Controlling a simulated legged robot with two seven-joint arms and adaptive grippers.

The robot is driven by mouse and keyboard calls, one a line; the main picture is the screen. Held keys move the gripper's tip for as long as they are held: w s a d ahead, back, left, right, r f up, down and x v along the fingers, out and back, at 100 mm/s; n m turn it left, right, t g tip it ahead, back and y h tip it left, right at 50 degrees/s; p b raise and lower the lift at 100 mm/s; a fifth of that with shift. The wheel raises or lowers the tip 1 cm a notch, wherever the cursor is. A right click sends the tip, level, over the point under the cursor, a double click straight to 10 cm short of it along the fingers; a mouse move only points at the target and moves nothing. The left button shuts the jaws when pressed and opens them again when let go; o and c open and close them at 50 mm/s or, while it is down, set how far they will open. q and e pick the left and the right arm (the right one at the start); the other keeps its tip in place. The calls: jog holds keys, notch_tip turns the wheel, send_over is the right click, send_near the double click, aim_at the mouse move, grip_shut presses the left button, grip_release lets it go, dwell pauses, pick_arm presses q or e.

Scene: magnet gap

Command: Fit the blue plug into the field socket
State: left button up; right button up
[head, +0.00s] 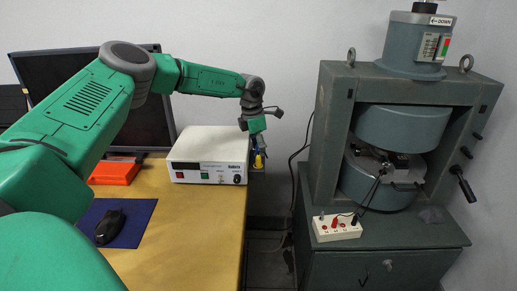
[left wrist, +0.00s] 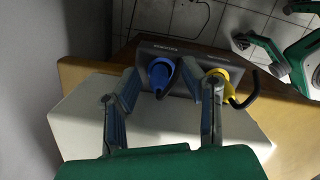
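The blue plug (left wrist: 160,74) sits upright at the left position of a dark socket panel (left wrist: 188,56) in the left wrist view. A yellow plug (left wrist: 217,75) with a dark cable is at the panel's right position. Small labels on the panel are too small to read, so I cannot tell which socket is the field one. My left gripper (left wrist: 161,84) is open, with one finger on each side of the blue plug and gaps showing. In the head view my left gripper (head: 258,146) is beyond the desk's right edge, and the blue plug is not clearly visible. My right gripper is not in view.
A white power supply (head: 209,156) stands on the wooden desk (head: 190,230) beside my left gripper. A mouse (head: 109,226) lies on a blue mat. The grey magnet (head: 400,130) stands at right, with a power strip (head: 337,228) on its base. A gap separates desk and magnet.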

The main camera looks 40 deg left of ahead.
pick_arm(q)
notch_tip(320, 180, up, 12)
jog(key=s+a+p, duration=0.1)
jog(key=shift+s+f+p, duration=0.15)
jog(key=shift+s+p, duration=0.1)
jog(key=shift+p, duration=0.1)
dwell(0.4)
